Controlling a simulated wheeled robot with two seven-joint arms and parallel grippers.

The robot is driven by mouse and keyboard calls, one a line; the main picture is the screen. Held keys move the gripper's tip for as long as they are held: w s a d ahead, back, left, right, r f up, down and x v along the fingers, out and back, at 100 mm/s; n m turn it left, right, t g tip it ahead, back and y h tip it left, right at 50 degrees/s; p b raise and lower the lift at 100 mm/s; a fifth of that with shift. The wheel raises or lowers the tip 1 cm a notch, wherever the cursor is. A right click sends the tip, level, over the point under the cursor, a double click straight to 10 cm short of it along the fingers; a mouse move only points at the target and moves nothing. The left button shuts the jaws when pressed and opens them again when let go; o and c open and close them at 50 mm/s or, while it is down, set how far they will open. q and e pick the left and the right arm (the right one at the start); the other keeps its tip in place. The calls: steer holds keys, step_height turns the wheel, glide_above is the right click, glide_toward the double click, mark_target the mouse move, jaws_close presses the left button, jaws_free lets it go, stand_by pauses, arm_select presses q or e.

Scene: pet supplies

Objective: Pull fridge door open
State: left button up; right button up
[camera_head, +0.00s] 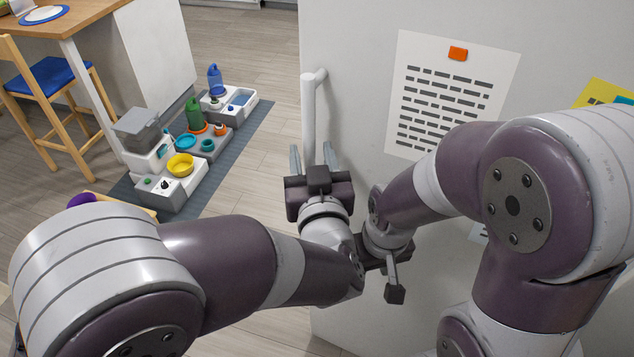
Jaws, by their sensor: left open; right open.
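The fridge door (350,60) is a large pale white panel on the right half of the head view. Its white vertical bar handle (308,115) stands near the door's left edge. The door appears closed. My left gripper (312,158) is open and points away from me, with one finger on either side of the handle's lower part in the picture. I cannot tell whether the fingers touch the handle. My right gripper (388,278) is open, lower and to the right in front of the door, partly hidden by its own wrist.
A paper sheet (440,105) hangs under an orange magnet (458,54) on the door. At left, pet feeders and bowls stand on a grey mat (245,140), beside a wooden chair (50,110) and a table (85,15). Wood floor (250,30) is clear behind the mat.

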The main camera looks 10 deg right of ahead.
arm_select(q)
steer(key=s, duration=0.9)
steer(key=shift+s+a+b, duration=0.2)
steer(key=shift+a+b, duration=0.1)
steer(key=shift+a, duration=0.15)
